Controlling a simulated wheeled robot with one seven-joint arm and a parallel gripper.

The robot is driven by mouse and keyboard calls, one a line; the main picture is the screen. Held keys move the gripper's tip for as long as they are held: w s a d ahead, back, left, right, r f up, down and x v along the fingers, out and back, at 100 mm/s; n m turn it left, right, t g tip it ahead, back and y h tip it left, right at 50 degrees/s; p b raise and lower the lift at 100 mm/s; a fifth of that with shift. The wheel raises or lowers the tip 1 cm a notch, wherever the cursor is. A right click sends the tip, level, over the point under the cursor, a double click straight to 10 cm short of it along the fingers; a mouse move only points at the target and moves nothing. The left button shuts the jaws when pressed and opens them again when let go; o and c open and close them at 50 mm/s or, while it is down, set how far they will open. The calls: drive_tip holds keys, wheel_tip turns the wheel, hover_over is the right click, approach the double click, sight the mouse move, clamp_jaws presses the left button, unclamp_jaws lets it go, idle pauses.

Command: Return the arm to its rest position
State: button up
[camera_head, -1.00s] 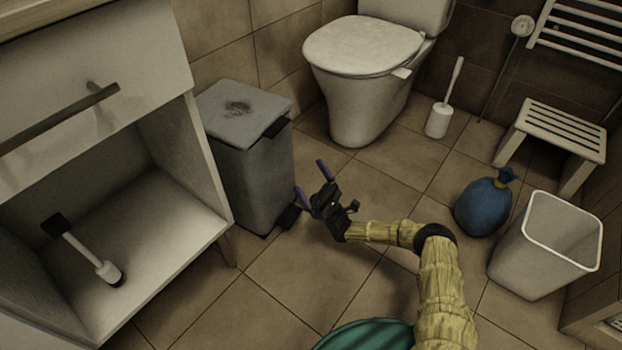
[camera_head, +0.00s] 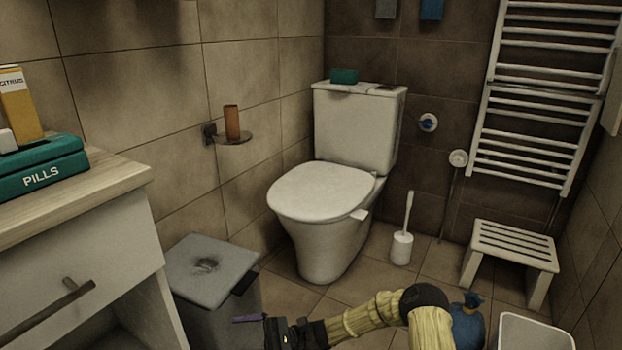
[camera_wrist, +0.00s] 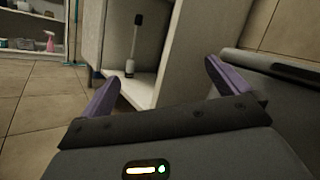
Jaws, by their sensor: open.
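My gripper (camera_wrist: 162,92) shows in the wrist view with its two purple fingers spread wide and nothing between them. In the head view my arm, in a yellowish sleeve, reaches in from the bottom right, and the gripper is low in the picture, by the front of the grey pedal bin (camera_head: 212,275). Only part of the gripper shows there. In the wrist view, past the fingers, a dark-and-white brush (camera_wrist: 133,50) stands in the open cabinet (camera_wrist: 172,55). The bin's dark side (camera_wrist: 270,95) is close at the right finger.
A toilet (camera_head: 325,195) stands behind, with a toilet brush (camera_head: 402,245) beside it. A slatted stool (camera_head: 510,250), a blue bag (camera_head: 467,325) and a white bin (camera_head: 535,335) are on the right. A wooden-topped cabinet (camera_head: 100,190) is on the left.

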drive_tip(key=s+d+r+n+t+h+p, duration=0.2)
drive_tip(key=s+d+r+n+h+p, duration=0.3)
drive_tip(key=s+d+r+h+p, duration=0.5)
drive_tip(key=s+d+r+n+t+h+p, duration=0.25)
drive_tip(key=d+r+t+h+p, duration=0.7)
drive_tip(key=d+r, duration=1.05)
wheel_tip(320, 180, up, 38)
drive_tip(key=p, duration=3.7)
drive_tip(key=shift+w, duration=0.2)
drive_tip(key=shift+d+g, duration=0.1)
drive_tip(key=shift+g, duration=0.15)
